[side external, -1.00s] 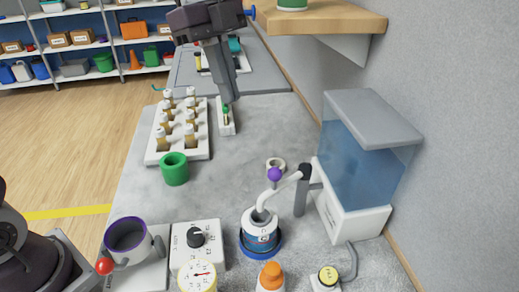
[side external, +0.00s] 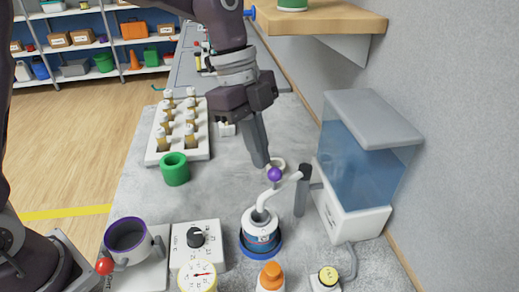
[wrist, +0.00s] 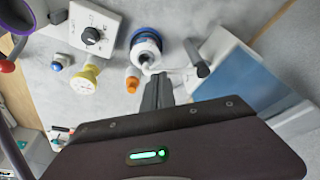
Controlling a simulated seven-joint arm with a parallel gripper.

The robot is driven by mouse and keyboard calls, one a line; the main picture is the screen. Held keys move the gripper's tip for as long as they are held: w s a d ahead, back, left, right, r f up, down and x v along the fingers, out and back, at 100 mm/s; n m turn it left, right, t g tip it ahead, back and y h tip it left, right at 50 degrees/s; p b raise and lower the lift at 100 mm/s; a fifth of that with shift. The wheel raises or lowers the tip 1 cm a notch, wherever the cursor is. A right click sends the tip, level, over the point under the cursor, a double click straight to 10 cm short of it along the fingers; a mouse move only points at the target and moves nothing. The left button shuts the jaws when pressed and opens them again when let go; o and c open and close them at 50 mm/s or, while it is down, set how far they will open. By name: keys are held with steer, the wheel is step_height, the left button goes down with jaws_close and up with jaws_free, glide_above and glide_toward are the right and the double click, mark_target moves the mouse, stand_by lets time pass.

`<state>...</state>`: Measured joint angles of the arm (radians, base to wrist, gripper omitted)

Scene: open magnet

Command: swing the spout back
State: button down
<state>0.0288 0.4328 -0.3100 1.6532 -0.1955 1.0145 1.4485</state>
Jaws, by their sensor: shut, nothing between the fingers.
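The white spout (side external: 284,185) runs from a dark pivot post (side external: 302,195) beside the water tank (side external: 365,150) and bends down over a jar with a blue base (side external: 261,233). A purple knob (side external: 274,174) stands at the spout's bend. My gripper (side external: 262,163) is shut and empty, pointing down, with its tips just behind and left of the knob; whether they touch it cannot be told. In the wrist view, the shut fingers (wrist: 157,92) are near the spout (wrist: 176,70), with the jar (wrist: 146,42) beyond. The knob is not visible there.
A pale ring (side external: 280,163) lies behind the knob. A vial rack (side external: 157,152) and a green cup (side external: 175,169) stand left. A dial box (side external: 196,245), gauge (side external: 197,276), orange knob (side external: 271,275) and yellow button (side external: 328,277) line the front. The mid-left counter is clear.

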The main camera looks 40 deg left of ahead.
mark_target(272, 174)
steer(key=shift+d, duration=0.2)
stand_by(0.3)
steer(key=shift+s+d+n, duration=0.15)
steer(key=shift+s+n, duration=0.05)
steer(key=shift+n, duration=0.2)
steer(key=shift+s+d, duration=0.1)
steer(key=shift+d, duration=0.05)
steer(key=shift+s+d+n+t, duration=0.25)
steer(key=shift+d+n, duration=0.2)
steer(key=shift+n, duration=0.2)
steer(key=shift+s+d+n+t, duration=0.15)
steer(key=shift+d+n+t, duration=0.1)
steer(key=shift+d+n, duration=0.3)
steer(key=d+n+t+y, duration=0.1)
steer(key=d+n, duration=0.5)
steer(key=d, duration=0.1)
steer(key=shift+w+t, duration=0.3)
steer(key=shift+d, duration=0.15)
